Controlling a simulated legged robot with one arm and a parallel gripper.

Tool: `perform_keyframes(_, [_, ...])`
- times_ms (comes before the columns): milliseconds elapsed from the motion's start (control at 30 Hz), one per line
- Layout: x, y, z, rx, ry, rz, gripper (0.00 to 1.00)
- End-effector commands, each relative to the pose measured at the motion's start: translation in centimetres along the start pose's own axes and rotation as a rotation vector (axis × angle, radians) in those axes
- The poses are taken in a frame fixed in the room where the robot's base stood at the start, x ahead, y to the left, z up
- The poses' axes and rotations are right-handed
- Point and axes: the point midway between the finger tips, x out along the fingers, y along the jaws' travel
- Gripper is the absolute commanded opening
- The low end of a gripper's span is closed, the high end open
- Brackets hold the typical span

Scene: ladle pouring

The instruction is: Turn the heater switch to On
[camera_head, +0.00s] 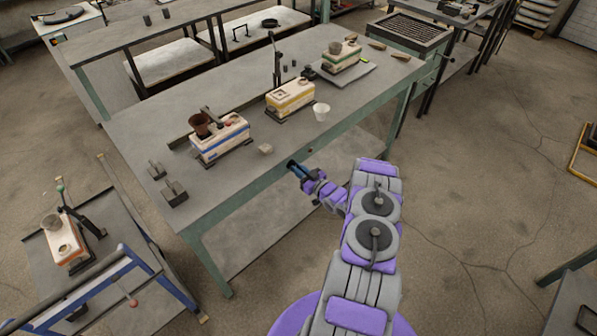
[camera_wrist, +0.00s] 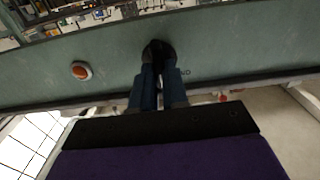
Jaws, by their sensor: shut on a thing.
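The heater switch, a dark knob (camera_wrist: 158,48), sits on the green front panel (camera_wrist: 115,70) of the workbench in the wrist view. Small lettering shows just right of it, too small to read surely. My gripper (camera_wrist: 158,68) has its blue fingers close together on the knob, shut on it, and they hide part of it. The knob's exact angle is hard to tell. In the head view my gripper (camera_head: 294,166) reaches the bench's near edge, and the knob is hidden there.
A round orange-red button or lamp (camera_wrist: 81,70) is left of the knob. On the bench (camera_head: 240,185) stand a blue-striped box (camera_head: 222,148) with a brown pot (camera_head: 200,124), a yellow-striped box (camera_head: 291,98) and a white cup (camera_head: 321,111). Floor (camera_head: 460,190) at right is clear.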

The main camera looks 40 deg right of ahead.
Motion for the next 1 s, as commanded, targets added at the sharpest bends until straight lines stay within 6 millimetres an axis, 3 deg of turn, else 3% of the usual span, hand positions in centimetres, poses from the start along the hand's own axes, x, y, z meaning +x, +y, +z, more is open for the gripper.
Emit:
perform_keyframes(600, [0.01, 0.54, 0.10, 0.562, 0.001, 0.003, 0.00])
perform_keyframes(1000, [-0.03, 0.79, 0.21, 0.774, 0.002, 0.005, 0.00])
